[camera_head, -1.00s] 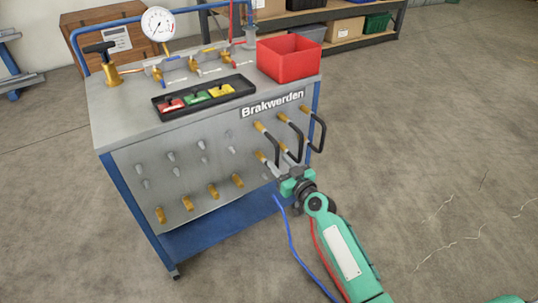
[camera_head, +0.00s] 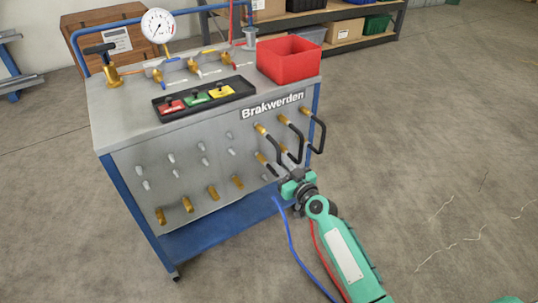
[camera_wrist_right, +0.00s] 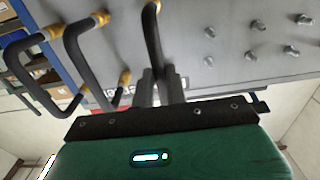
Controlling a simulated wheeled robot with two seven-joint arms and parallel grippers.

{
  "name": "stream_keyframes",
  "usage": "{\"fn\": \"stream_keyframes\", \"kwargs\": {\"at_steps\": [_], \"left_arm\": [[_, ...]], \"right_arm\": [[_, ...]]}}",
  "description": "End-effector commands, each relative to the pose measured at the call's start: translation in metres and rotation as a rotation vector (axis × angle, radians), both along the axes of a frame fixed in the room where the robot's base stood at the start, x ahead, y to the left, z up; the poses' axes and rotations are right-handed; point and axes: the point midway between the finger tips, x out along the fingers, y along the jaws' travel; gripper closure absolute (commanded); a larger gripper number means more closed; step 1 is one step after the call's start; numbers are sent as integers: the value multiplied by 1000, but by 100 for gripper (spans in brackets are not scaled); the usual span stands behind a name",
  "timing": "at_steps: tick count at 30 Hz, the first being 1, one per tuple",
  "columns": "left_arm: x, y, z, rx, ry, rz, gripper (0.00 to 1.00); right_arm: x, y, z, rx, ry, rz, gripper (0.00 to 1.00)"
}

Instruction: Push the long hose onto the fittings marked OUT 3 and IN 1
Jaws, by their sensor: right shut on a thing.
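The cart's sloping front panel (camera_head: 200,190) carries grey and brass fittings; their small markings are too small to read. Black hoses with brass ends sit at its right side. My right gripper (camera_head: 290,180) is at the panel's lower right, with its fingers shut on the leftmost black hose (camera_head: 270,167). In the right wrist view this hose (camera_wrist_right: 154,40) runs from a brass end (camera_wrist_right: 152,8) at the top down to the grey fingers (camera_wrist_right: 160,85). The fingers hide its further part, so I cannot tell how its other end sits. My left gripper is not in view.
Two other bent black hoses (camera_wrist_right: 85,65) stand close beside the held one. Several bare grey fittings (camera_wrist_right: 257,25) are on the other side. On the cart top are a red bin (camera_head: 288,62), a black tray (camera_head: 243,91) and a gauge (camera_head: 158,25). The floor at right is clear.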

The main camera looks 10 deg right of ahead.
Motion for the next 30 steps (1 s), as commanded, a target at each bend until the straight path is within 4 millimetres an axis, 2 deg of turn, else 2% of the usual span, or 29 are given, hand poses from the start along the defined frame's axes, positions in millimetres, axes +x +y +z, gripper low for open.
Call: {"fn": "stream_keyframes", "kwargs": {"at_steps": [30], "left_arm": [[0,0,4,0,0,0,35]], "right_arm": [[-37,-13,1,-1,-1,0,100]]}}
